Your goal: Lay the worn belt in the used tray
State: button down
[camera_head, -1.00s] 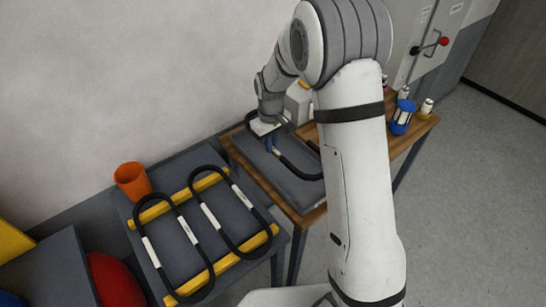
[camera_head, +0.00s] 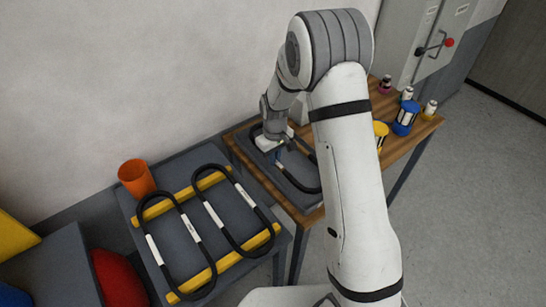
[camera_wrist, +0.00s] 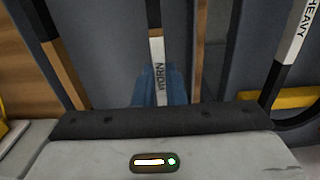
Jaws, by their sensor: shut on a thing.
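My gripper (camera_head: 278,156) is shut on the worn belt (camera_head: 306,188), a black loop, over the left end of the wooden table. In the wrist view the blue fingers grip the belt at its white label (camera_wrist: 157,70), which reads "WORN". A dark grey flat tray (camera_head: 247,163) lies beneath the belt on that table. I cannot tell whether the belt touches it. My arm and wrist hide part of the loop and the tray.
Two black belts with white labels (camera_head: 215,214) lie across yellow bars (camera_head: 193,285) on a grey table at left; one label reads "HEAVY" (camera_wrist: 291,38). An orange cup (camera_head: 136,178) stands behind them. Blue (camera_head: 404,118) and yellow (camera_head: 380,134) spools stand at the wooden table's right.

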jog(key=shift+f, duration=0.3)
jog(key=c, duration=1.5)
grip_release()
jog(key=shift+r, duration=0.1)
jog(key=shift+r+p, duration=0.5)
jog(key=shift+r, duration=0.1)
notch_tip(320, 180, up, 12)
jog(key=b, duration=0.1)
jog(key=s+d+r+m+t, duration=0.1)
jog(key=s+d+r+m, duration=0.1)
jog(key=s+d+r, duration=0.4)
jog(key=s+d+r+m+t, duration=0.1)
jog(key=s+d+r, duration=0.1)
jog(key=s+r, duration=0.35)
jog(key=s+d+m+t, duration=0.1)
jog(key=s+d+m, duration=0.2)
jog(key=s, duration=1.2)
jog(key=shift+s+f+m, duration=0.2)
jog(key=shift+f+m, duration=0.05)
jog(key=shift+m, duration=0.15)
jog(key=shift+d, duration=0.1)
